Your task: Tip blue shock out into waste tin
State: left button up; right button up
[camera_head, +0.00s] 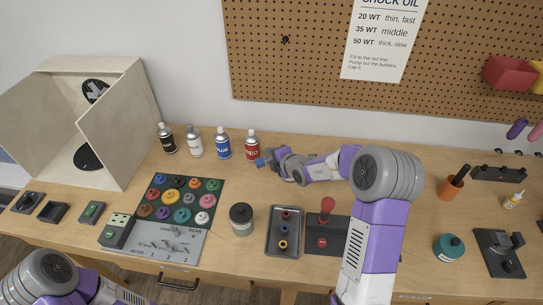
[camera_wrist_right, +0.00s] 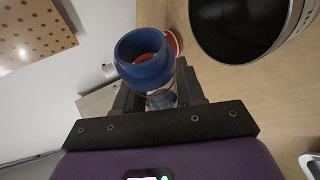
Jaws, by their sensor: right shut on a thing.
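My right gripper (camera_head: 268,160) is shut on the blue shock (camera_head: 260,162), which it holds above the table in front of the spray cans. In the right wrist view the blue shock (camera_wrist_right: 145,57) shows as a blue cup-like ring with an open end, between the fingers (camera_wrist_right: 155,95). The waste tin (camera_head: 241,218), a grey can with a dark top, stands on the table below and left of the gripper. In the right wrist view its round dark mouth (camera_wrist_right: 238,22) lies right of the shock, apart from it. My left gripper is out of view.
Black, white, blue and red spray cans (camera_head: 252,145) stand behind the gripper. A tray (camera_head: 285,247) with small rings lies right of the tin, and a mat (camera_head: 208,184) with coloured discs lies left. A wooden booth (camera_head: 122,125) stands at the far left.

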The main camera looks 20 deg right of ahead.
jog(key=b, duration=0.1)
jog(key=r+n+h+b, duration=0.1)
jog(key=b, duration=0.1)
jog(key=shift+d, duration=0.3)
jog(key=shift+s+d+r+n+g+h, duration=0.1)
jog(key=shift+d+r+n+g+h, duration=0.15)
jog(key=shift+r+n+h, duration=0.35)
jog(key=h+p, duration=0.1)
jog(key=r+n+p, duration=0.1)
jog(key=shift+s+d+g+h+p, duration=0.1)
jog(key=shift+d+g+h+p, duration=0.15)
jog(key=shift+d+h+p, duration=0.15)
jog(key=shift+d+r+n+h+p, duration=0.2)
jog(key=shift+n+h+p, duration=0.1)
jog(key=shift+h, duration=0.1)
jog(key=shift+s+d+r+n+h, duration=0.1)
jog(key=shift+d+r+n+h, duration=0.2)
jog(key=shift+h, duration=0.2)
jog(key=shift+f, duration=0.1)
jog(key=s+a+r+n+y, duration=0.1)
jog(key=s+a+n+y, duration=0.1)
jog(key=a, duration=0.5)
jog(key=s+a+r+n+y, duration=0.1)
jog(key=s+a+n+y, duration=0.1)
jog(key=a, duration=0.5)
jog(key=shift+s+a+r, duration=0.25)
jog(key=shift+s+r, duration=0.15)
jog(key=shift+s, duration=0.3)
